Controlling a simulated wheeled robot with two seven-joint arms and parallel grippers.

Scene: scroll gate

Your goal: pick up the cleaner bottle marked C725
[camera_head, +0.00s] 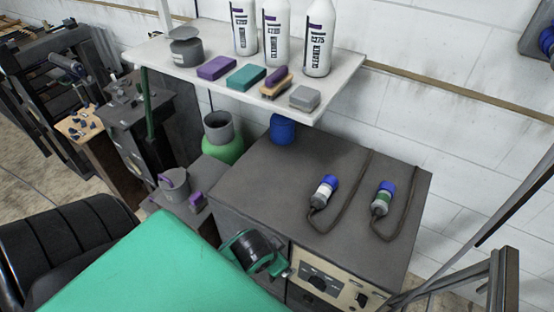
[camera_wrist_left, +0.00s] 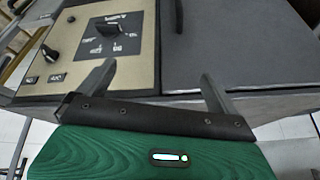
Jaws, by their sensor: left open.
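Three white cleaner bottles stand upright in a row on the pale shelf (camera_head: 345,72): a left bottle (camera_head: 244,38), a middle bottle (camera_head: 276,45) and a right bottle (camera_head: 318,50). Their dark label print is too small to tell surely which one is marked C725. The tops of the bottles are cut off by the picture's edge. My left gripper (camera_wrist_left: 157,70) shows in the left wrist view, open with nothing between its fingers, in front of a grey cabinet with a knobbed panel. It is well below the shelf and apart from the bottles. My right gripper is not in view.
A purple block (camera_head: 216,68), a teal block (camera_head: 246,77), a brush (camera_head: 277,84) and a grey block (camera_head: 305,98) line the shelf's front. Below is the dark cabinet top (camera_head: 290,180) with two blue-capped connectors on cables. Dark metal bars (camera_head: 505,275) stand at right.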

